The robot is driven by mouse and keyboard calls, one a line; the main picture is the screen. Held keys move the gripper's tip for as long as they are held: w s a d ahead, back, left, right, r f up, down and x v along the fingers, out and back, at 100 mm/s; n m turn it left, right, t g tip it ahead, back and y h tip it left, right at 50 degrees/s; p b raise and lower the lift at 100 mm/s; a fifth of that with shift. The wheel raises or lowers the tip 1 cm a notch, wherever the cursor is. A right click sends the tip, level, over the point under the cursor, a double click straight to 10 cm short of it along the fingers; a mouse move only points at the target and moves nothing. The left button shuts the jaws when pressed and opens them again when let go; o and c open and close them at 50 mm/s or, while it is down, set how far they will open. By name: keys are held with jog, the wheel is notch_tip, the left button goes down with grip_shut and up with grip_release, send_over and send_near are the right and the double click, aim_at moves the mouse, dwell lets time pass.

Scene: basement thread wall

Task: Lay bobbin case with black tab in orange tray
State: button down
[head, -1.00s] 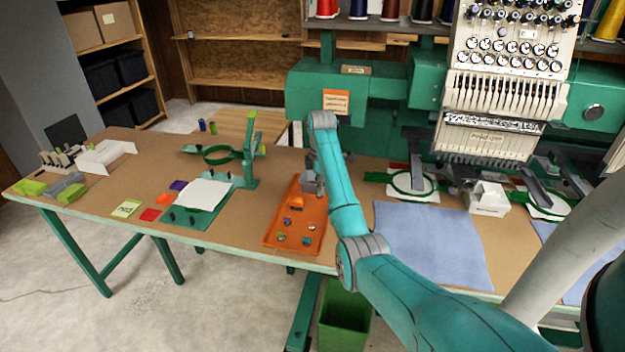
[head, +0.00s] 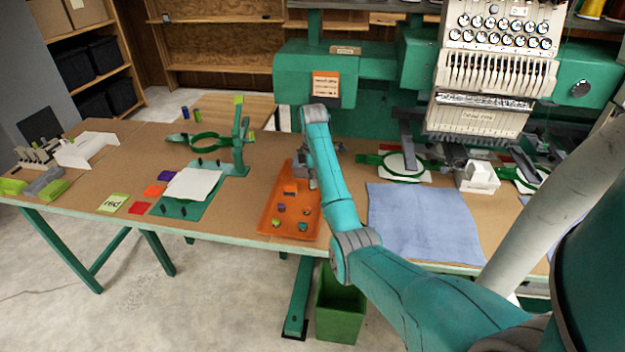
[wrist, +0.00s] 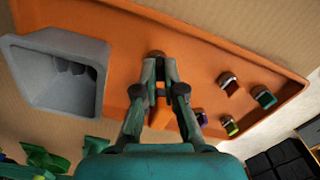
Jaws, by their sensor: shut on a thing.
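The orange tray (head: 270,222) lies on the table and holds several small bobbin cases near its front end. In the wrist view the tray (wrist: 195,55) spreads beneath my gripper (wrist: 158,66). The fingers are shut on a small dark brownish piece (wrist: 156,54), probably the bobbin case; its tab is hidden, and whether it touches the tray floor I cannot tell. In the head view my gripper (head: 309,184) is over the tray's right side, largely covered by my arm. Cases with purple (wrist: 201,118), green (wrist: 230,126) and teal (wrist: 265,97) parts lie to the right.
An orange block (wrist: 160,107) shows between my fingers. A blue cloth (head: 420,220) lies to the right, a green hoop stand (head: 238,140) to the left, and a green bin (head: 340,305) below the table edge.

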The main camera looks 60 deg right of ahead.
jog(key=shift+f, duration=0.55)
jog(key=c, duration=1.2)
grip_release()
jog(key=shift+r, duration=0.2)
